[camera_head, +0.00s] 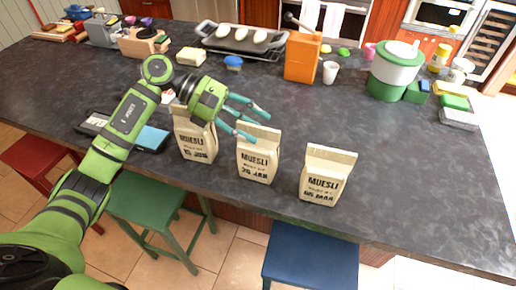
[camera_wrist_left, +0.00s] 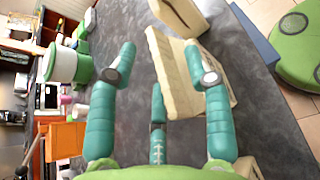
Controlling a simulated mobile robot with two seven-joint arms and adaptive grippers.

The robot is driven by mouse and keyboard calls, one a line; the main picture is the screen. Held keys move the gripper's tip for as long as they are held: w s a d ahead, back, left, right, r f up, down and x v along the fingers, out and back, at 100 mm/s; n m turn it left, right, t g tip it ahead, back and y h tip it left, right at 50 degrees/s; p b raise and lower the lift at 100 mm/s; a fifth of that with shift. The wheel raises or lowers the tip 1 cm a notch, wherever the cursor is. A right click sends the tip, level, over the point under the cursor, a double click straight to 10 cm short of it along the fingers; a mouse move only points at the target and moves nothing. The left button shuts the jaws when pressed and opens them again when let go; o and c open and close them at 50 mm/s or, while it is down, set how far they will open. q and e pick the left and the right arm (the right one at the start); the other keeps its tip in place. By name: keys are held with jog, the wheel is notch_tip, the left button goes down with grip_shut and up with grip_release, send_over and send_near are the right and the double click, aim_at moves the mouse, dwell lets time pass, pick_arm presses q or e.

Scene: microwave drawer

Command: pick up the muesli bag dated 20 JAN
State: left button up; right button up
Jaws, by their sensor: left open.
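Three beige muesli bags stand upright in a row along the counter's near side. The middle bag (camera_head: 257,157) reads 20 JAN; the left bag (camera_head: 195,138) seems to read 15 JUN and the right bag (camera_head: 326,176) 05 MAR. My left gripper (camera_head: 255,120) is open, its teal fingers around and above the top of the middle bag. In the left wrist view the middle bag (camera_wrist_left: 172,68) lies beyond and partly behind the fingers of the open gripper (camera_wrist_left: 160,52). Contact cannot be told. My right gripper is out of view.
The dark counter (camera_head: 420,190) is clear right of the bags. An orange box (camera_head: 301,57), a white cup (camera_head: 330,72), a green-white pot (camera_head: 396,68) and a tray (camera_head: 240,40) stand farther back. A dark case with a blue part (camera_head: 152,138) lies left of the bags. Stools stand in front.

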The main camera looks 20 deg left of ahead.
pick_arm(q)
jog(key=shift+x, duration=0.95)
grip_shut()
